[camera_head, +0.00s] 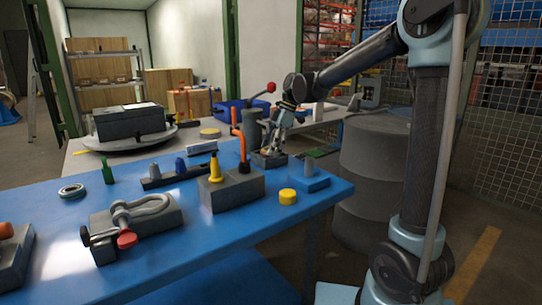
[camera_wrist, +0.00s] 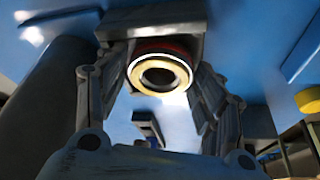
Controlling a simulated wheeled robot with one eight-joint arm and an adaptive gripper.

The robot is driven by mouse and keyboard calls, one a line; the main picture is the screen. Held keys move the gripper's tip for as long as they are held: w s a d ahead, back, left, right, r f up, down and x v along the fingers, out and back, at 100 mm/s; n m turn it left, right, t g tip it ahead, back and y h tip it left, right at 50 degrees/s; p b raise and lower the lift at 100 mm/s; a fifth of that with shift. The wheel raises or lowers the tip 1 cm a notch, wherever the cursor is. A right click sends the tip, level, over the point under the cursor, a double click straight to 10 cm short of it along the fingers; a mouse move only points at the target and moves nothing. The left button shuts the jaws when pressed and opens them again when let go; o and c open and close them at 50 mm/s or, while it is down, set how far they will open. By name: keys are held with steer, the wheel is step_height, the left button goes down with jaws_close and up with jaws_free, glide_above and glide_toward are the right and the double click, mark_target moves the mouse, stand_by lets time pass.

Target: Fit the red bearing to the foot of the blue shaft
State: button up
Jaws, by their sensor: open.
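The bearing (camera_wrist: 160,70) shows in the wrist view as a pale gold ring with a dark hole and a dark red band behind it. It sits against a dark grey block (camera_wrist: 150,30). My gripper (camera_wrist: 157,62) is open, with one finger on each side of the bearing; contact is not clear. In the head view my gripper (camera_head: 270,149) is low over a small dark block (camera_head: 267,161) near the far edge of the blue table; the bearing is not distinct there. A small blue upright piece (camera_head: 180,166) stands by a dark bar; I cannot tell whether it is the blue shaft.
On the blue table (camera_head: 250,225), a grey block (camera_head: 233,193) carries a yellow cone and an orange bent rod. A grey drum (camera_head: 375,180) is at the right.

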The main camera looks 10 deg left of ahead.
steer(key=c, duration=1)
steer(key=shift+o, duration=0.2)
steer(key=shift+r, duration=0.1)
